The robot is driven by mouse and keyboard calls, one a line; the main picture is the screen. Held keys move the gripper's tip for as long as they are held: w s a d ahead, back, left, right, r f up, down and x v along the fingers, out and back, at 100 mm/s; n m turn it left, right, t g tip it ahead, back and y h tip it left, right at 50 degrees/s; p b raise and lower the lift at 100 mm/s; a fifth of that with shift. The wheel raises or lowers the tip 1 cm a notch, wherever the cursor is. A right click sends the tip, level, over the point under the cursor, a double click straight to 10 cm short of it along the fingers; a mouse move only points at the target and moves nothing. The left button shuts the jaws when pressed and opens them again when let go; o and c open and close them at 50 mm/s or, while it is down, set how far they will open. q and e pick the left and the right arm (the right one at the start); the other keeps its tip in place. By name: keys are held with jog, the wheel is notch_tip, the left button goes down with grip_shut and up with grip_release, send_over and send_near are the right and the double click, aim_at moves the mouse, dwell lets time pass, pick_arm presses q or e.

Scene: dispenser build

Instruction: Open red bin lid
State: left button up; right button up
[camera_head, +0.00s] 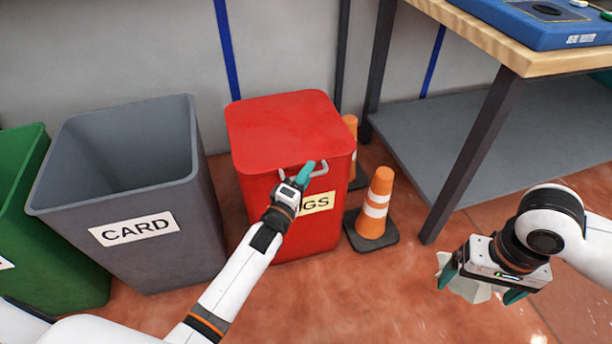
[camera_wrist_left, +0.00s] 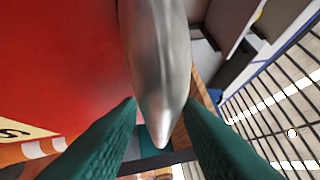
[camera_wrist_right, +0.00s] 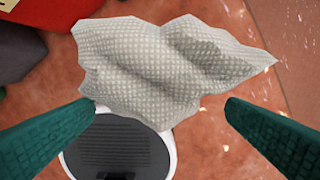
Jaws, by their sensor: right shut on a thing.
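The red bin (camera_head: 262,205) stands on the floor with its red lid (camera_head: 285,125) closed flat on top. A metal handle (camera_head: 322,170) sits at the lid's front edge, and it fills the middle of the left wrist view (camera_wrist_left: 155,60). My left gripper (camera_head: 306,173) is at this handle, its green fingers apart on either side of it. I cannot tell whether they touch it. The left arm hides part of the bin's label (camera_head: 318,203); "GS" shows. My right gripper (camera_head: 482,284) is shut on a crumpled white cloth (camera_wrist_right: 170,65), held right of the bin.
A grey open bin marked CARD (camera_head: 190,245) and a green bin (camera_head: 60,265) stand to the left. An orange traffic cone (camera_head: 376,200) stands close to the red bin's right side, another behind it. A wooden-topped table (camera_head: 490,40) stands at the right. The wall is behind.

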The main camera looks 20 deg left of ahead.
pick_arm(q)
grip_shut()
pick_arm(e)
jog(key=shift+r, duration=0.1)
